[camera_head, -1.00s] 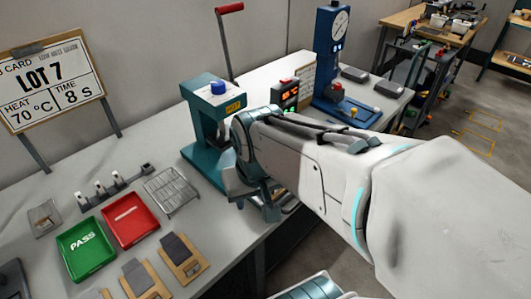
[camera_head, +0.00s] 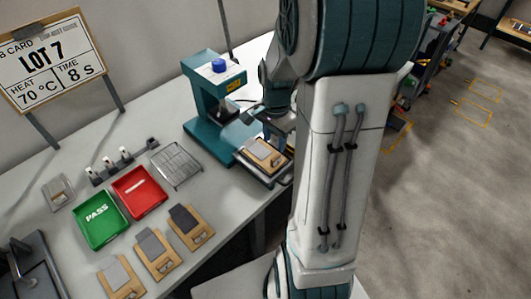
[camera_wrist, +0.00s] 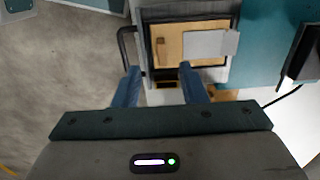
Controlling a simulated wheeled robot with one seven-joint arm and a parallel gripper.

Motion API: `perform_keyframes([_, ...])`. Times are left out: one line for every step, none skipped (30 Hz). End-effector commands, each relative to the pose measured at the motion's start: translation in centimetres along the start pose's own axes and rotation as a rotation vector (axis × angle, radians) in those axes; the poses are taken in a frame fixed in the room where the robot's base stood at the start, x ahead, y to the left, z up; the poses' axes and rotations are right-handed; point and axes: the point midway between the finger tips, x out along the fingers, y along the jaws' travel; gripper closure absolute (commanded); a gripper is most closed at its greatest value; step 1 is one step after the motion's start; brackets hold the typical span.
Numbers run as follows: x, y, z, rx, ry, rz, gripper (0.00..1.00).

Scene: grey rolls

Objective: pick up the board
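A tan board (camera_head: 264,154) with a grey piece on it lies in a dark-framed tray (camera_head: 248,168) in front of the teal press (camera_head: 208,103). In the wrist view the same board (camera_wrist: 170,46) sits inside the dark frame, with the pale grey piece (camera_wrist: 206,44) on its right part. My gripper (camera_wrist: 158,75) is open and empty, its two blue fingers apart at the near side of the tray. In the head view my gripper (camera_head: 277,128) is partly hidden by my arm, close to the tray. Whether the fingers touch anything cannot be told.
Three similar boards, the nearest press one (camera_head: 190,226) among them, lie at the table's front edge. A green PASS tray (camera_head: 100,236), a red tray (camera_head: 150,206) and a wire rack (camera_head: 178,166) stand left. A lot card (camera_head: 50,62) stands behind.

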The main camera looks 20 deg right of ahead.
Motion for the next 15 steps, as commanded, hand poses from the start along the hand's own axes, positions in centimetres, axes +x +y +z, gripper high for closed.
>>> perform_keyframes([1.1,0.1,0.1,0.000,-0.004,0.005,0.62])
perform_keyframes([1.7,0.1,0.1,0.000,-0.004,0.004,0.62])
perform_keyframes([2.3,0.1,0.0,-0.001,-0.003,0.003,0.62])
perform_keyframes([2.8,0.1,0.0,-0.001,-0.003,0.004,0.62])
perform_keyframes([3.1,0.1,0.0,-0.001,-0.002,0.003,0.62])
perform_keyframes([3.5,0.0,0.0,-0.002,-0.001,0.002,0.62])
perform_keyframes([3.8,0.0,0.0,-0.002,-0.001,0.002,0.62])
perform_keyframes([4.0,0.0,0.0,-0.002,0.000,0.001,0.62])
perform_keyframes([4.2,0.0,0.0,-0.002,0.001,0.000,0.62])
perform_keyframes([4.3,0.0,0.0,-0.002,0.001,0.000,0.62])
perform_keyframes([4.4,0.0,0.0,-0.002,0.001,0.000,0.62])
perform_keyframes([4.5,0.0,-0.1,-0.002,0.000,0.000,0.62])
perform_keyframes([4.7,0.0,-0.1,-0.002,0.000,0.001,0.62])
perform_keyframes([4.9,0.0,-0.2,-0.002,0.000,0.001,0.62])
perform_keyframes([5.2,0.0,-0.3,-0.001,-0.001,0.002,0.62])
